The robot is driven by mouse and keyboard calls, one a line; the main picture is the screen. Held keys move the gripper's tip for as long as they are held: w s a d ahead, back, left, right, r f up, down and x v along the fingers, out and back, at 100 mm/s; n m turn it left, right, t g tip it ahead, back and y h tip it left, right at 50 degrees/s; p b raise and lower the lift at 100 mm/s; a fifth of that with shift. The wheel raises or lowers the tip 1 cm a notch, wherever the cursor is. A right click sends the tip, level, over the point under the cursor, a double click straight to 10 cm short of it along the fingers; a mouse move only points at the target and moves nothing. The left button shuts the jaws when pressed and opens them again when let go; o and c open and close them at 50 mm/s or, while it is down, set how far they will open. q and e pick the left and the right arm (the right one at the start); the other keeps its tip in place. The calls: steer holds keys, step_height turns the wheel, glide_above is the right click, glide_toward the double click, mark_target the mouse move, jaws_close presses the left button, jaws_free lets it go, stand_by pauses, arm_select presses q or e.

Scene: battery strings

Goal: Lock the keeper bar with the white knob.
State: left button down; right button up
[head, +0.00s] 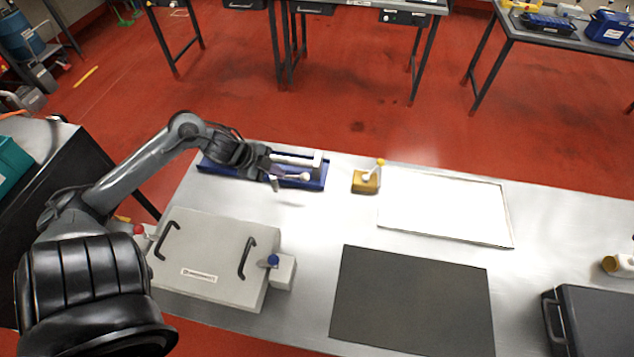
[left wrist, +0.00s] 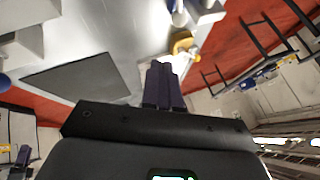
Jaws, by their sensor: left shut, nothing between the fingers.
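A blue fixture (head: 222,170) lies along the back left edge of the bench in the head view. A white bar (head: 292,159) runs along it to a pale block (head: 318,164) at its right end. A rounded white knob (head: 304,177) shows in front of the bar. My left gripper (head: 275,186) is just left of the knob, at the fixture's front side, and looks apart from it. Its dark fingers (left wrist: 164,82) are together and empty in the left wrist view. My wrist hides part of the fixture. My right gripper is out of view.
A yellow block with a white lever (head: 366,183) stands right of the fixture. A white-topped panel (head: 445,207) and a dark mat (head: 412,303) lie further right and nearer. A grey lidded box (head: 205,260) with black handles stands below my left arm.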

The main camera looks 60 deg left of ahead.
mark_target(290, 177)
arm_select(q)
steer(key=w+a+f+b, duration=0.1)
steer(key=w+f+b, duration=0.2)
steer(key=w+f, duration=0.3)
steer(key=shift+w+f+g, duration=0.25)
steer(key=shift+f+g, duration=0.05)
steer(key=shift+f, duration=2)
steer(key=shift+a, duration=0.15)
steer(key=w+a+n+g+y+p, duration=0.2)
steer(key=w+a+n+y+p, duration=0.2)
steer(key=a+n+y+p, duration=0.3)
steer(key=a+n+p, duration=0.2)
steer(key=n+p, duration=0.3)
steer(key=n, duration=0.2)
steer(key=shift+w+g+y, duration=0.3)
steer(key=shift+g, duration=0.1)
